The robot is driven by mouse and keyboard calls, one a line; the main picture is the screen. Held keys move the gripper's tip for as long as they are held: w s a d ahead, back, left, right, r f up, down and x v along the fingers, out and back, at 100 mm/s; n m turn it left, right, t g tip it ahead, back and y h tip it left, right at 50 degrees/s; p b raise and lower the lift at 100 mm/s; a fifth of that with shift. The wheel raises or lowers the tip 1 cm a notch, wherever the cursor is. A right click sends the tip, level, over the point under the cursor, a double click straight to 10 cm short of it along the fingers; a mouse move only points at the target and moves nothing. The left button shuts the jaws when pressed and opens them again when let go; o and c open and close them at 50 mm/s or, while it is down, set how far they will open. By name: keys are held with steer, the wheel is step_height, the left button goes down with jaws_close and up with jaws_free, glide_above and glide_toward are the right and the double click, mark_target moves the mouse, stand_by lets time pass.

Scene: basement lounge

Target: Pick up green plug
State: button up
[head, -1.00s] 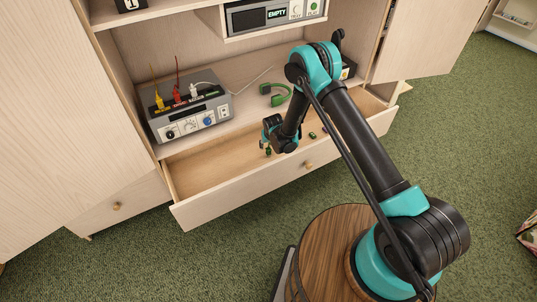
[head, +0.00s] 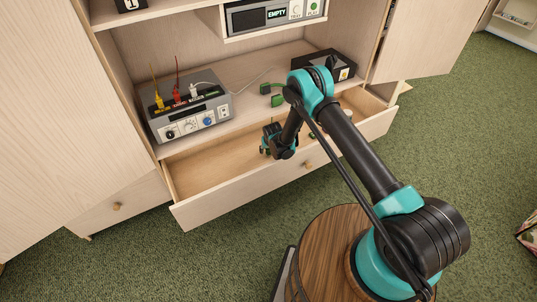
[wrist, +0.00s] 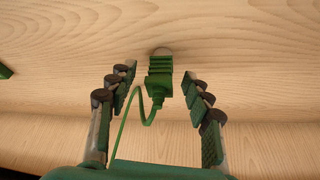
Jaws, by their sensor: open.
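The green plug (wrist: 160,75) shows in the wrist view, with ridges, a pale round end and a thin green cable curling from its near end. It appears to lie on the pale wood of the drawer. My gripper (wrist: 159,72) is open, with one finger on each side of the plug and a visible gap on both sides. In the head view my gripper (head: 267,151) is low inside the open drawer (head: 205,178), and the plug between its fingers is hard to make out.
Another green piece (head: 312,135) lies in the drawer to the right. Green pieces (head: 278,100) rest on the shelf above, near a black box (head: 335,65). A grey device (head: 190,115) with yellow, red and white plugs stands at left. The drawer's left part is clear.

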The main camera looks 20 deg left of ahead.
steer(key=shift+c, duration=0.3)
jaws_close()
steer(key=shift+r, duration=0.15)
